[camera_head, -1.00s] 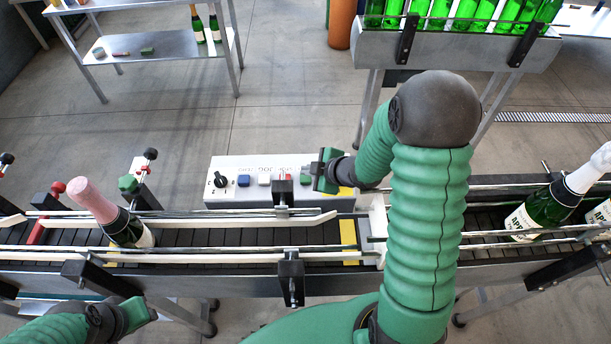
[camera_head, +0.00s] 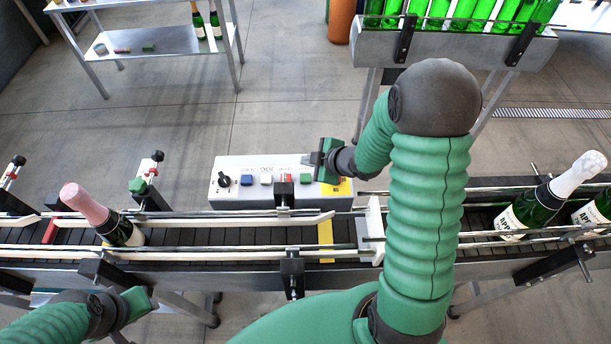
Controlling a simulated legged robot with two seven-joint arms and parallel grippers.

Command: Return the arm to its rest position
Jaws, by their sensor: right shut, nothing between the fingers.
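My right arm (camera_head: 422,205) comes up from the bottom and bends over the conveyor. Its gripper (camera_head: 312,160) is shut and empty, just above the back right part of the white control box (camera_head: 232,199). The box carries a black knob (camera_head: 223,181) and a blue (camera_head: 246,180), a white (camera_head: 266,179), a red and a green button (camera_head: 305,179). The gripper looks apart from the buttons. My left gripper (camera_head: 150,300) is at the bottom left, in front of the conveyor; its fingertips are too unclear to tell open from shut.
A pink-capped bottle (camera_head: 103,215) stands tilted in the picture on the left conveyor (camera_head: 190,238). A white-capped bottle (camera_head: 545,200) is on the right conveyor, another beside it. Metal guide rails line the belt. Green bottles (camera_head: 460,12) fill a rack behind. Floor behind the box is clear.

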